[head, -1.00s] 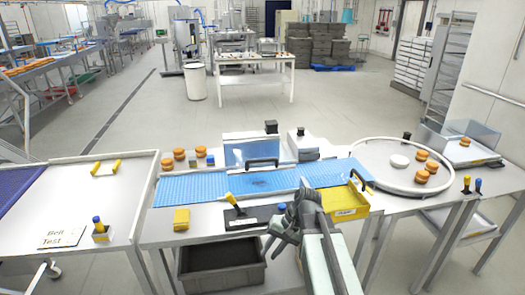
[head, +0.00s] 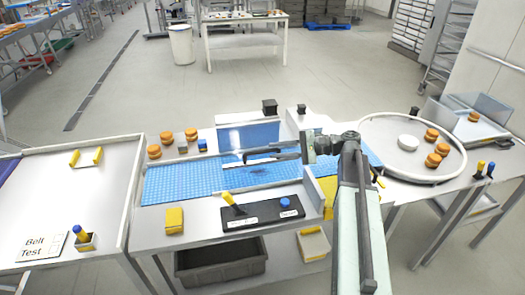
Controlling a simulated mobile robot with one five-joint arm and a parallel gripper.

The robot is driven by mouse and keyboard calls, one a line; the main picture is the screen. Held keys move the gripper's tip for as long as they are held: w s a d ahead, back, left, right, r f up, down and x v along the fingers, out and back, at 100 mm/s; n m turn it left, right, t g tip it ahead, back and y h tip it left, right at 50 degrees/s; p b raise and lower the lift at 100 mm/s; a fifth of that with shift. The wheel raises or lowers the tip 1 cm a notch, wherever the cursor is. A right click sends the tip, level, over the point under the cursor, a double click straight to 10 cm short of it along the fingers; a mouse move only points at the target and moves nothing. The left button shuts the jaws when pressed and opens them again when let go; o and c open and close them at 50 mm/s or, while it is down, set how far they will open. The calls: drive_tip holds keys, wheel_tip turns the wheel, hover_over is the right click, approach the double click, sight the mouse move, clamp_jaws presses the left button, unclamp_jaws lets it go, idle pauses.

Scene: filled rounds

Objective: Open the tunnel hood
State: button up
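The tunnel hood (head: 236,137) is a clear, bluish panel standing over the blue belt (head: 175,184), behind its middle. It looks lowered. My gripper (head: 246,157) reaches in from the right at the hood's lower front edge, where its dark handle is. The two dark fingers point left, with a narrow gap between them, and look open. The handle is hard to tell apart from the fingers, and I cannot tell whether they touch it. My wrist and arm cover the belt's right part.
A black control panel (head: 262,216) with a yellow lever (head: 229,199) and a blue button (head: 286,202) lies in front of the belt. A yellow block (head: 174,220) sits to its left. Orange rounds (head: 154,152) stand behind the belt. A round turntable (head: 380,140) is at right.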

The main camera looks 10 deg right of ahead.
sight(267, 152)
drive_tip(key=b+x, duration=0.1)
drive_tip(key=x, duration=0.4)
drive_tip(key=shift+w+a+f, duration=0.1)
drive_tip(key=shift+a+f, duration=0.1)
drive_tip(key=shift+a, duration=0.05)
clamp_jaws()
idle(1.0)
